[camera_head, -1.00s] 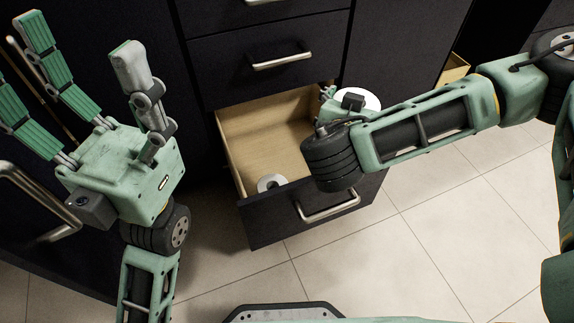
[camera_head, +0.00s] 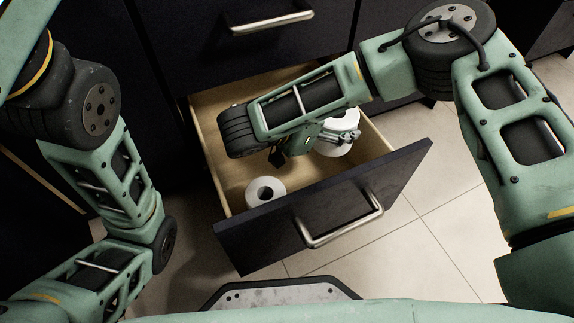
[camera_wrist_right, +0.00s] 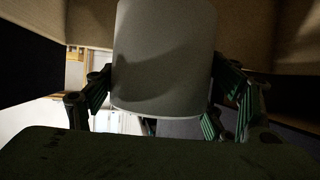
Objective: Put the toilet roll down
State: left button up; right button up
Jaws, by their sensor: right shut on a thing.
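A white toilet roll (camera_head: 338,133) is in the right part of the open drawer (camera_head: 330,207), partly covered by my right arm. My right gripper (camera_head: 345,137) is shut on this roll. The right wrist view shows the roll (camera_wrist_right: 165,60) large, between the green fingers on both sides. Whether its underside touches the drawer floor cannot be seen. A second white toilet roll (camera_head: 265,191) stands on the drawer floor near the front left corner, apart from the held one. My left arm is at the left, but its gripper is out of view.
The drawer front has a metal handle (camera_head: 342,222). A closed drawer (camera_head: 262,28) with a handle is above. The wooden drawer walls are close around my right gripper. Pale floor tiles (camera_head: 440,215) are clear at the right.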

notch_tip(320, 180, down, 10)
jog(key=b, duration=0.8)
jog(key=shift+f, duration=0.6)
jog(key=o, duration=1.2)
